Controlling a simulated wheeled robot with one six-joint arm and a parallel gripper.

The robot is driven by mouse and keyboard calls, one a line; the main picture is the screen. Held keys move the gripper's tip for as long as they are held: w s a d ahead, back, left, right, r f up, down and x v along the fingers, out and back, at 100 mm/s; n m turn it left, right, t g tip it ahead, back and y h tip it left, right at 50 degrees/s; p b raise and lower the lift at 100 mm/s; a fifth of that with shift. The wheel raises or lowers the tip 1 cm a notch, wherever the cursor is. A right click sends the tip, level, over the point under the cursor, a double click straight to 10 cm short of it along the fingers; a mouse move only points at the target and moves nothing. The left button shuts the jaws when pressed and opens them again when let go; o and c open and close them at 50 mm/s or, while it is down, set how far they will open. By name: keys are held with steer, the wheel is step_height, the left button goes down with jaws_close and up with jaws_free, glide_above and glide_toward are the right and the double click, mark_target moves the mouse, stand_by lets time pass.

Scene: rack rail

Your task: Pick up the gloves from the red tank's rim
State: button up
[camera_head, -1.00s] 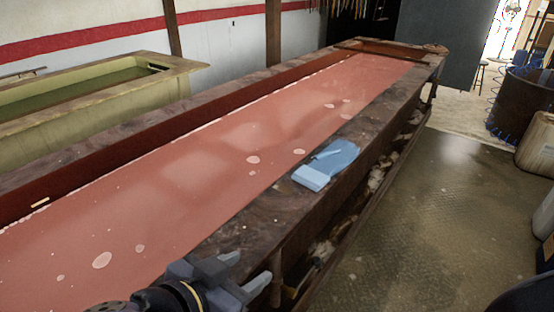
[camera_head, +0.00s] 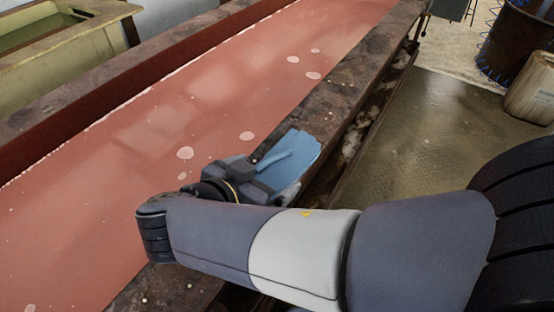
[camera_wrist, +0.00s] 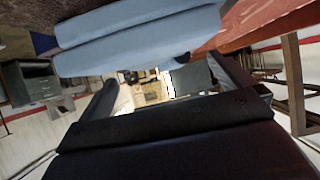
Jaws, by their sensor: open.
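The light-blue gloves (camera_head: 293,153) lie on the dark, worn rim (camera_head: 352,88) of the red tank, on its right side. My gripper (camera_head: 272,178) is at the near end of the gloves, low over the rim, and hides part of them. In the wrist view the gloves (camera_wrist: 140,38) fill the upper part, close to the open fingers (camera_wrist: 170,86). The gloves appear above the gap between the fingers there, not clearly inside it. Whether a finger touches them I cannot tell.
Red liquid (camera_head: 165,120) with pale foam spots fills the tank left of the rim. A greenish tank (camera_head: 65,55) stands at the upper left. The floor (camera_head: 425,125) right of the tank is clear. A rusty barrel (camera_head: 520,45) and a pale container (camera_head: 535,88) stand at upper right.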

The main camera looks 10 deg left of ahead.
mark_target(275, 168)
steer(key=shift+x, duration=1.85)
steer(key=shift+r, duration=0.1)
steer(key=shift+c, duration=0.2)
steer(key=c, duration=1)
